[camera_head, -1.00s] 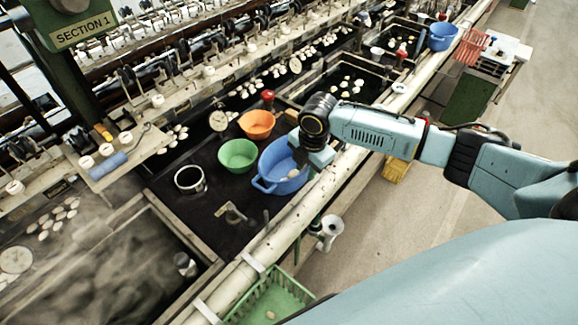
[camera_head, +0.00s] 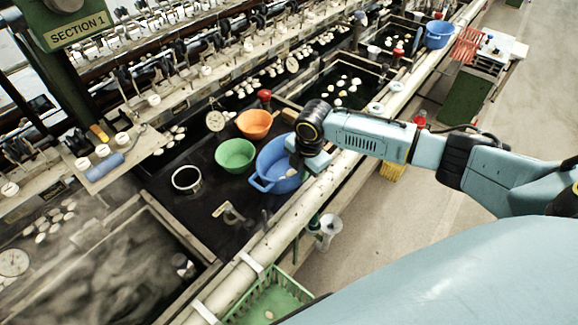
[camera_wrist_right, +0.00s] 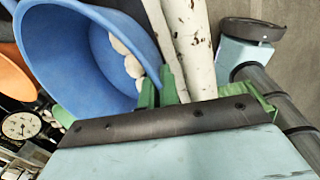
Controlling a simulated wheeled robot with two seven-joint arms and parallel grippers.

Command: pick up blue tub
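The blue tub (camera_head: 268,178) is an oval basin with a handle, sitting upright on the dark wet bench next to the pipe rail. Pale cocoons lie inside it. My right gripper (camera_head: 309,165) is at the tub's right rim, its fingers mostly hidden in the head view. In the right wrist view the tub (camera_wrist_right: 75,50) fills the upper left. The green fingertips (camera_wrist_right: 163,88) there are close together at its rim, with the wall seemingly between them; the contact is partly hidden. My left gripper is out of view.
A green bowl (camera_head: 235,155) and an orange bowl (camera_head: 254,124) stand left of and behind the tub. A metal pot (camera_head: 187,180) is further left. The pipe rail (camera_head: 290,222) runs along the front. A green basket (camera_head: 268,303) is below.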

